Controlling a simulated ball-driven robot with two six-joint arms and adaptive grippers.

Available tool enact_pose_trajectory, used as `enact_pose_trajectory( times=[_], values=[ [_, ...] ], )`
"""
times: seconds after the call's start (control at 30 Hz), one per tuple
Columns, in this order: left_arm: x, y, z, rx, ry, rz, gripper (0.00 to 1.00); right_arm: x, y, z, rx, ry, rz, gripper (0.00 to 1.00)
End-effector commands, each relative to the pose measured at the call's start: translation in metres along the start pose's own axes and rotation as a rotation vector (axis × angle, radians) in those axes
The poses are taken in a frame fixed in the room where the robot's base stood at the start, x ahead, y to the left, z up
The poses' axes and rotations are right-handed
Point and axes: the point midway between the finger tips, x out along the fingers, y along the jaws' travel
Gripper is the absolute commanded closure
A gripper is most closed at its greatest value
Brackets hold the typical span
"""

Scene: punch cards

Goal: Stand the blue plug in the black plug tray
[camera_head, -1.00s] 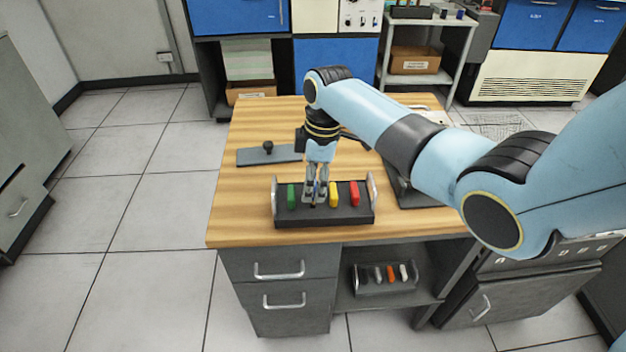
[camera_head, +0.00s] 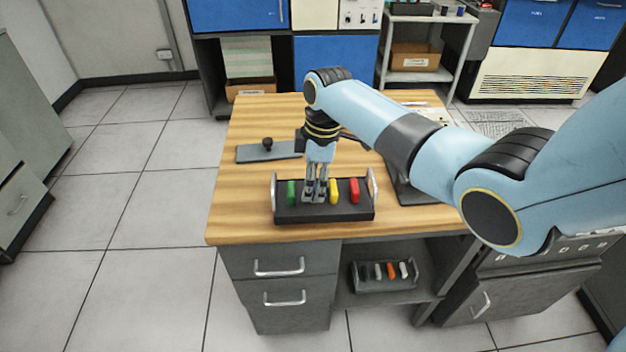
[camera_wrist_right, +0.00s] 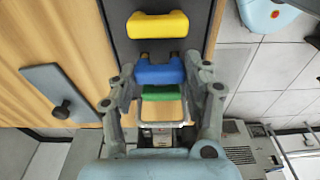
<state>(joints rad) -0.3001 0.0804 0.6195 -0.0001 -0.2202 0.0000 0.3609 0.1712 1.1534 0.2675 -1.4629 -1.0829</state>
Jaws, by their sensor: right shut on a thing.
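The black plug tray (camera_head: 345,216) stands on the wooden table near its front edge, with a silver handle at each end. A green plug (camera_head: 292,193), a yellow plug (camera_head: 334,191) and a red plug (camera_head: 355,190) stand in it. My right gripper (camera_head: 314,196) points down into the tray between the green and yellow plugs. It is shut on the blue plug (camera_wrist_right: 160,73), which shows between the fingers in the right wrist view. The fingers hide most of the blue plug in the head view. I cannot tell whether its base is seated. My left gripper is not in view.
A grey plate with a black knob (camera_head: 268,147) lies behind the tray to the left. A dark object (camera_head: 408,190) lies right of the tray, partly under my right arm. Another small tray with several plugs (camera_head: 385,275) is on the shelf below. The table's left front is clear.

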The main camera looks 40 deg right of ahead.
Motion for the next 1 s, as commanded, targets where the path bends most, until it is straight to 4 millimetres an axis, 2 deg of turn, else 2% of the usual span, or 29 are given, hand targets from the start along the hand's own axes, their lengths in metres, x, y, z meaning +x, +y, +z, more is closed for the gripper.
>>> enact_pose_trajectory(
  times=[1.0],
  values=[
    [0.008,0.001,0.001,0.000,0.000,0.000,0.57,0.015,0.000,0.002,0.000,0.000,0.000,0.72]
  ],
)
